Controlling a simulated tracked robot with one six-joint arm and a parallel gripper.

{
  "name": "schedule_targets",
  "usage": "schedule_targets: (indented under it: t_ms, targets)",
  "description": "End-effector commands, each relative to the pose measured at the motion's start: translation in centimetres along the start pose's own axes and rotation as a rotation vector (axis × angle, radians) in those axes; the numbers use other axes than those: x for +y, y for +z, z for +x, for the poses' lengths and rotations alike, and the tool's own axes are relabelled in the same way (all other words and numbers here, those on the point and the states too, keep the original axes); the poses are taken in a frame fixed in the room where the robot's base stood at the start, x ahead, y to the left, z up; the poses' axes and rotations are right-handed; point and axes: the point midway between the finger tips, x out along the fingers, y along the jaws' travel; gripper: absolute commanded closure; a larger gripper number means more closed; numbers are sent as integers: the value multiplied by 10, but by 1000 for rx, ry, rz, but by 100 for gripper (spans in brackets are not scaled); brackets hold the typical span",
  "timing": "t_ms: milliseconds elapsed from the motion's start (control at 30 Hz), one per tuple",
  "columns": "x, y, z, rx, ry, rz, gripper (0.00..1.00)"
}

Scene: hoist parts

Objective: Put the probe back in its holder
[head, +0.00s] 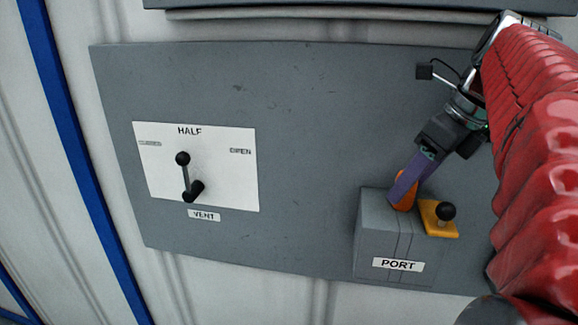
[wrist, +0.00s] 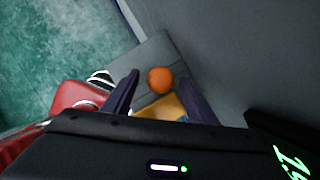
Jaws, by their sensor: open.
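An orange piece with a rounded end, which may be the probe (head: 406,205), stands at the top of the grey PORT box (head: 377,237). My gripper (head: 398,194) reaches down to it from the upper right, with its purple fingers partly covering it. In the wrist view the orange round end (wrist: 160,79) lies between the two open, dark purple fingers of my gripper (wrist: 160,77), with a gap on each side. The lower part of the orange piece is hidden. I cannot tell which part is the probe's holder.
A yellow plate (head: 432,226) with a black knob (head: 446,211) is on the box, close right of the fingers. A VENT lever (head: 185,175) on a white plate stands to the left on the grey panel (head: 300,120). The panel between them is clear.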

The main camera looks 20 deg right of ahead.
Motion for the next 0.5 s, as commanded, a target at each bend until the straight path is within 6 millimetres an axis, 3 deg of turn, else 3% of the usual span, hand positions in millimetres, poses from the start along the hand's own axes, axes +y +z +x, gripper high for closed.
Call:
schedule_targets:
  t_ms: [200,500]
  targets:
    - [0,0,18,1,1,0,48]
    - [0,0,20,0,-1,1,48]
